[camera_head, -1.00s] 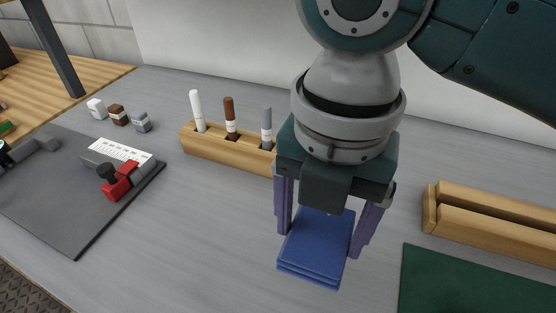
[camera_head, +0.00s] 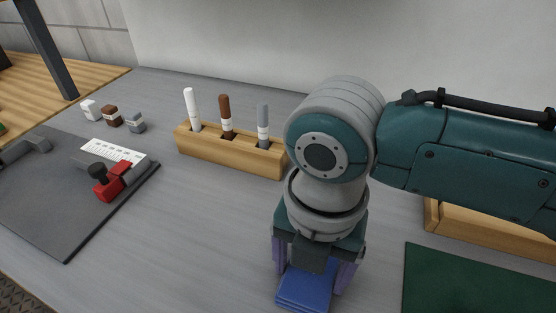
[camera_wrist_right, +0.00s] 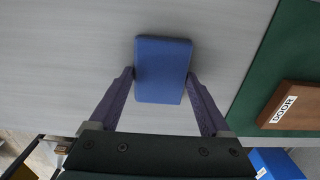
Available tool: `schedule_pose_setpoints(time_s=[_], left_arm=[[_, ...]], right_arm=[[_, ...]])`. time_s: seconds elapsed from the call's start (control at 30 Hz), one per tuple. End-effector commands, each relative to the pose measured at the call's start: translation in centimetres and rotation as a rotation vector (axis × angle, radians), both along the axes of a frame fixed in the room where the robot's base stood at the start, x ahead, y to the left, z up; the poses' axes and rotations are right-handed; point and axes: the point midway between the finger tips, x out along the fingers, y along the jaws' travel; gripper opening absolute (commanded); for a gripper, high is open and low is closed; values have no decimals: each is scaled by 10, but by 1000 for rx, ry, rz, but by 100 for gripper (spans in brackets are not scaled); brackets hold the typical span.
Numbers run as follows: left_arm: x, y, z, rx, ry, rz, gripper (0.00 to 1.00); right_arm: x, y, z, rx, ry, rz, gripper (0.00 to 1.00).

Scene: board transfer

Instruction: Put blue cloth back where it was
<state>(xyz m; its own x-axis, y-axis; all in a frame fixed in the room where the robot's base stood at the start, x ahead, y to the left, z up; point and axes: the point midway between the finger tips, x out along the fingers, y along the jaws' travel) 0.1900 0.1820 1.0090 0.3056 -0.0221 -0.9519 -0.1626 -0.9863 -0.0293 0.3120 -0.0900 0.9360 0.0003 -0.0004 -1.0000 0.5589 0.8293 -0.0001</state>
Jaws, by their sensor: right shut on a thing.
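The blue cloth (camera_head: 305,289) is a folded, layered pad in the lower middle of the head view. My right gripper (camera_head: 312,281) points down over it, with one purple finger on each side. In the right wrist view the blue cloth (camera_wrist_right: 162,70) sits between the fingertips of my right gripper (camera_wrist_right: 161,78), which is shut on its two side edges. The grey table top shows behind it; I cannot tell whether the cloth touches the table. My left gripper is not in view.
A wooden holder (camera_head: 200,147) with several markers stands behind. A dark mat (camera_head: 50,215) with a red tool (camera_head: 112,183) lies left. A green mat (camera_head: 480,285) lies right, with a wooden block labelled DOOR (camera_wrist_right: 293,105) on it.

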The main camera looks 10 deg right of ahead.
Motion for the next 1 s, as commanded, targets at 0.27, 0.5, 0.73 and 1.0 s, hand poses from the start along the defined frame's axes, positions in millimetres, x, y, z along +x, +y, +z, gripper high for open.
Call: schedule_pose_setpoints(time_s=[0.27, 0.5, 0.73, 1.0], left_arm=[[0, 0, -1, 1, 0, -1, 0], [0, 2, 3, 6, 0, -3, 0], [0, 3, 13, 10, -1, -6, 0], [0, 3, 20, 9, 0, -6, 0]], right_arm=[[0, 0, -1, 0, 0, 0, 100], [0, 0, 5, 1, -1, 0, 100], [1, 0, 48, 2, -4, 1, 100], [1, 0, 103, 1, -3, 1, 100]])
